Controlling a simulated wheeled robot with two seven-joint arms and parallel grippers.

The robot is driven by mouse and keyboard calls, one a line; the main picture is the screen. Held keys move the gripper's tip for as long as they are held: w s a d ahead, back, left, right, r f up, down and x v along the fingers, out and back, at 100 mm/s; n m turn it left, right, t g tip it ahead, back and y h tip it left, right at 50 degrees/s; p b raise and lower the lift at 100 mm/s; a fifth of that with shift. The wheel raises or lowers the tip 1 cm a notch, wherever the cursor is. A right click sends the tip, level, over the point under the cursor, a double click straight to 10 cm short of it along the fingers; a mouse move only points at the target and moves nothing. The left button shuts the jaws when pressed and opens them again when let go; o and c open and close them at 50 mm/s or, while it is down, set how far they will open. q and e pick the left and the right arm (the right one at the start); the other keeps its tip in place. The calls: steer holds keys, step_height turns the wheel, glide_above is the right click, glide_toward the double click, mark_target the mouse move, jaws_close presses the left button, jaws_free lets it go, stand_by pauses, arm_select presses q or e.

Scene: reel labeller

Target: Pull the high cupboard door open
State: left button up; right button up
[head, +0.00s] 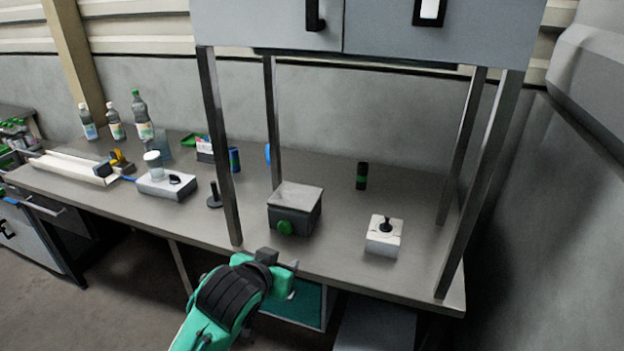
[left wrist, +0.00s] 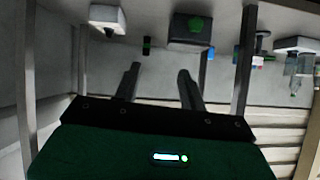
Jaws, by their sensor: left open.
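The high cupboard (head: 385,38) is a grey box on dark metal posts above the bench, at the top of the head view; its upper part is cut off. Its left door (head: 262,25) carries a dark vertical handle (head: 315,16) and looks shut. The front to the right has a dark-framed white piece (head: 429,11). My left gripper (head: 281,263) is open and empty near the bench's front edge, well below the handle and apart from it. In the left wrist view its two fingers (left wrist: 157,84) stand apart with nothing between. My right gripper is not in view.
A front post (head: 222,160) rises beside my left gripper, and another (head: 485,190) stands at the right. On the bench (head: 340,225) are a grey box with a green knob (head: 295,207), a white joystick box (head: 383,236) and a dark cylinder (head: 361,176). Bottles (head: 142,117) stand far left.

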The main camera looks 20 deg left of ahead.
arm_select(q)
steer(key=w+r+t, duration=0.3)
steer(key=r, duration=0.7)
steer(key=w+r+t, duration=0.2)
steer(key=w+r, duration=0.1)
steer(key=r, duration=0.7)
steer(key=s+d+r+t, duration=0.1)
steer(key=s+r+t, duration=0.15)
steer(key=r, duration=0.85)
steer(key=s+d+r+t, duration=0.1)
steer(key=r+t, duration=0.2)
steer(key=r, duration=0.8)
steer(key=shift+n+h, duration=0.3)
steer(key=shift+n, duration=0.1)
steer(key=p+x, duration=0.2)
steer(key=x, duration=0.5)
steer(key=p+x, duration=0.3)
steer(key=x, duration=0.4)
steer(key=shift+a+r, duration=0.2)
jaws_close()
